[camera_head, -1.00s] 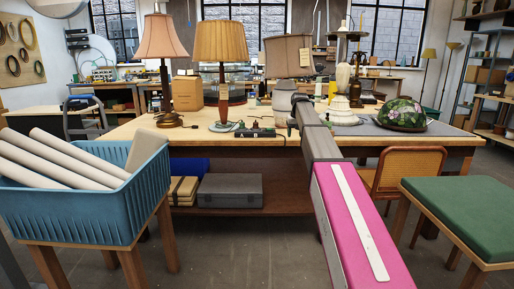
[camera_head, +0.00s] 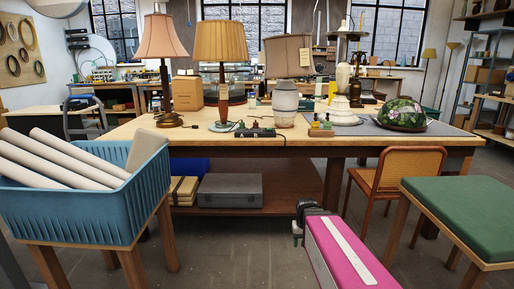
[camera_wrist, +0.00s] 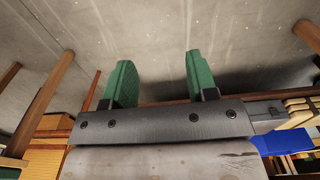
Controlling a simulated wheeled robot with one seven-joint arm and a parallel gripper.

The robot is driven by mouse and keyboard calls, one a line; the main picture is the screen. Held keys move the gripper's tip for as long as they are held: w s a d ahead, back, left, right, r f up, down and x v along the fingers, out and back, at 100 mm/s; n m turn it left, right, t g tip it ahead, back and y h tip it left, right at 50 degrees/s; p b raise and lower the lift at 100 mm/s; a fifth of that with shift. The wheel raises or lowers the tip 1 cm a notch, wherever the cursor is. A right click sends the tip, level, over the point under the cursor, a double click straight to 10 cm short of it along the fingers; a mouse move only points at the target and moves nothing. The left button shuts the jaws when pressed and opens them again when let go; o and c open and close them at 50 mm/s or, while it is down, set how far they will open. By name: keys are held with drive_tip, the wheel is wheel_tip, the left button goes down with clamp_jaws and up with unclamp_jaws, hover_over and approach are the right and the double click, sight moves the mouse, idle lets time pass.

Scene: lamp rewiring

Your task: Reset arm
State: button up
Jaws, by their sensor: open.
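My gripper (camera_wrist: 160,80) shows in the wrist view with its two green fingers spread apart. Nothing is between them, and bare concrete floor shows beyond. In the head view my pink arm link is low at the bottom centre, in front of the workbench (camera_head: 290,143). The far end of my arm is mostly hidden behind that link there, and I cannot make out the fingers.
Several lamps, a grey ceramic base (camera_head: 285,103) and a floral shade (camera_head: 402,114) stand on the bench. A blue basket of rolls (camera_head: 85,215) is at left. A cane chair (camera_head: 402,172) and green stool (camera_head: 460,208) are at right. A grey case (camera_head: 230,190) lies on the lower shelf.

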drive_tip(key=s, duration=0.1)
drive_tip(key=s+f, duration=0.1)
drive_tip(key=s, duration=0.2)
drive_tip(key=shift+s+f, duration=0.2)
drive_tip(key=shift+f, duration=0.15)
